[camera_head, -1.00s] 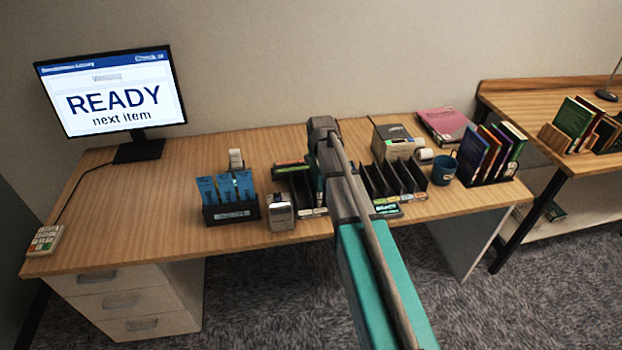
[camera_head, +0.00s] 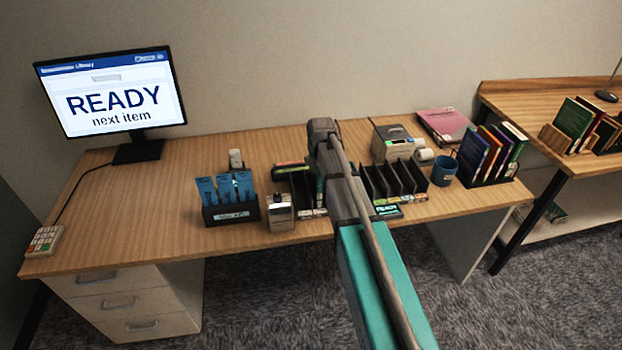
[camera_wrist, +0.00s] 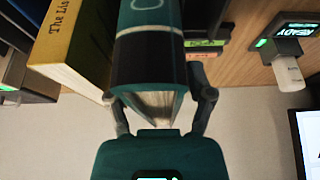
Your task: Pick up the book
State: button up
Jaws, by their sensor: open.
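A dark book (camera_wrist: 150,55) with a teal band and pale page edges fills the middle of the wrist view. It stands in the divided rack on the desk. My gripper (camera_wrist: 162,97) is open, with one finger on each side of the book's near end. I cannot tell whether the fingers touch the covers. In the head view my arm hides most of the book and the gripper.
A yellow book (camera_wrist: 72,42) stands close beside the left finger. Black dividers (camera_head: 395,178) lie to the right of my arm, and a small silver device (camera_head: 280,212) to its left. A blue mug (camera_head: 444,170) and another book rack (camera_head: 490,180) stand further right.

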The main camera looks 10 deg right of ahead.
dwell(0.3)
grip_shut()
dwell(0.3)
